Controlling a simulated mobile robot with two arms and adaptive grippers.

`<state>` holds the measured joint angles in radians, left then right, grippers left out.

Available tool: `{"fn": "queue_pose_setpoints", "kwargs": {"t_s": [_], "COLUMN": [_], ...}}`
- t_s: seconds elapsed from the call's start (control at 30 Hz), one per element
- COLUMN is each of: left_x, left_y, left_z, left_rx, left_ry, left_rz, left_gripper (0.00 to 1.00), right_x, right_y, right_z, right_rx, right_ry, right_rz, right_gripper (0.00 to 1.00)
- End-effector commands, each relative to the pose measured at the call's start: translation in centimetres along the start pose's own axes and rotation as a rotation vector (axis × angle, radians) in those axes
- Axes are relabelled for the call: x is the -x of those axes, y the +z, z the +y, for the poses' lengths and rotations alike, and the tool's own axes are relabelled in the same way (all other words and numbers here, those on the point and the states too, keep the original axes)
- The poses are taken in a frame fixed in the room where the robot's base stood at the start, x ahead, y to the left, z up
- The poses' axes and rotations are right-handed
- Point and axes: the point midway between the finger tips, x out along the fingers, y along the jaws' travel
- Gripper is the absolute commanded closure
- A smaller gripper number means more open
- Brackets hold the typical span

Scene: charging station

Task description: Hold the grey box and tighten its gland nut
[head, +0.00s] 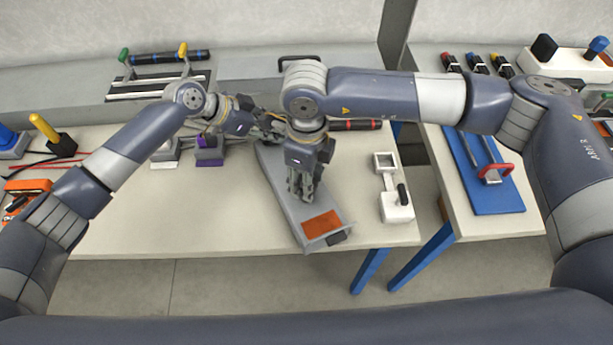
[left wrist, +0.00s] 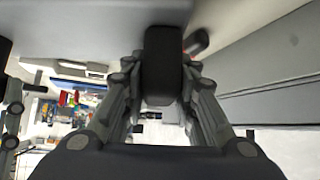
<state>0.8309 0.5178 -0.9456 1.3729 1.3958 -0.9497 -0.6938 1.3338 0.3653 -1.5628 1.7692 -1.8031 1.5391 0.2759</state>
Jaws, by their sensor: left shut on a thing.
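The grey box (head: 281,172), long and flat with an orange panel (head: 321,224), lies slanted across the table in the head view. A small dark part (head: 337,239) sticks out at its near end; I cannot tell whether it is the gland nut. My left gripper (head: 272,133) is at the box's far end, partly hidden by my right arm. In the left wrist view its fingers are on either side of a dark block (left wrist: 163,65); I cannot tell whether the block belongs to the box. My right gripper (head: 302,192) points down over the box's middle; its fingertip gap is unclear.
A white fixture with a dark handle (head: 396,208) stands right of the box. A blue board with a red handle (head: 490,180) lies on the right table, across a gap. Purple (head: 209,150) and grey blocks stand to the left. The table's front left is clear.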

Motion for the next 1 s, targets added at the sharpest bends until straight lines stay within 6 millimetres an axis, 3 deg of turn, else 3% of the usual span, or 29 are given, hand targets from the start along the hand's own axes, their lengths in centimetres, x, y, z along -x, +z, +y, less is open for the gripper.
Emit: {"fn": "queue_pose_setpoints", "kwargs": {"t_s": [0.5, 1.0], "left_x": [-0.03, -0.03], "left_y": [0.14, 0.15], "left_z": [-0.04, -0.05], "left_rx": [0.002, 0.002], "left_ry": [-0.001, -0.001], "left_rz": [-0.002, -0.002], "left_gripper": [0.93, 0.93], "right_x": [-0.04, -0.06], "right_y": [-0.02, -0.04], "right_z": [0.08, 0.09], "right_rx": [-0.382, -0.48], "right_ry": [0.002, 0.002], "right_rz": [0.002, 0.002], "right_gripper": [0.9, 0.9]}}
